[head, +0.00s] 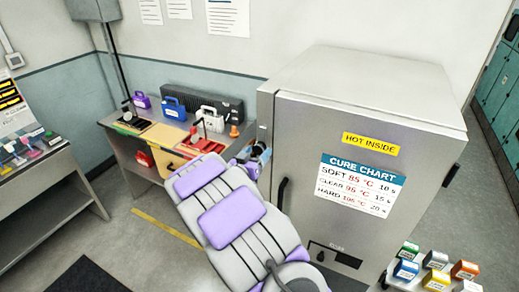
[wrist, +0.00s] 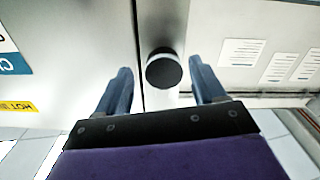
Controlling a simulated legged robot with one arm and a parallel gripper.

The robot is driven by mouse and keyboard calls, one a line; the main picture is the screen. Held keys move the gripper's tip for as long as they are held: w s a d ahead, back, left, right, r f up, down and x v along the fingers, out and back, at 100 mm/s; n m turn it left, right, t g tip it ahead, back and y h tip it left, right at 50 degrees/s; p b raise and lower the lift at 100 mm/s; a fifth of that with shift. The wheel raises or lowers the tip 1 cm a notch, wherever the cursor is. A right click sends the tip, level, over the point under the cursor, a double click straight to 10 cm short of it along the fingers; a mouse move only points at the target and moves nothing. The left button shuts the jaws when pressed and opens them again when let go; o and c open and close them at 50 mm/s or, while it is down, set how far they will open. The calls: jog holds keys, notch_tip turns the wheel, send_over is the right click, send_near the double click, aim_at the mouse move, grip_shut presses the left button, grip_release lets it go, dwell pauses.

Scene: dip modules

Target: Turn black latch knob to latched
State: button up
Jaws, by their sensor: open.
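The black latch knob (wrist: 163,70) is round with a pale rim. It shows in the wrist view beside the vertical seam at the oven door's edge. My gripper (wrist: 161,68) is open, with one blue finger on each side of the knob in the picture. I see gaps on both sides, and cannot tell how deep the knob sits between the fingertips. In the head view my gripper (head: 254,154) is at the left edge of the grey oven (head: 360,80). I cannot make out the knob there.
The oven door has a black handle (head: 282,193), a yellow HOT INSIDE label (head: 371,144) and a cure chart (head: 358,185). A workbench (head: 150,160) with coloured boxes stands behind my arm on the left. Several small boxes (head: 436,258) sit at the lower right.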

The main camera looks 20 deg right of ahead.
aim_at(260, 141)
jog(key=shift+x, duration=1.05)
jog(key=shift+w+a, duration=0.1)
jog(key=shift+w, duration=0.1)
jog(key=shift+w+a, duration=0.15)
jog(key=shift+a, duration=0.2)
jog(key=shift+d, duration=0.65)
jog(key=c, duration=0.5)
jog(key=shift+a+f, duration=0.1)
jog(key=shift+a, duration=0.05)
grip_shut()
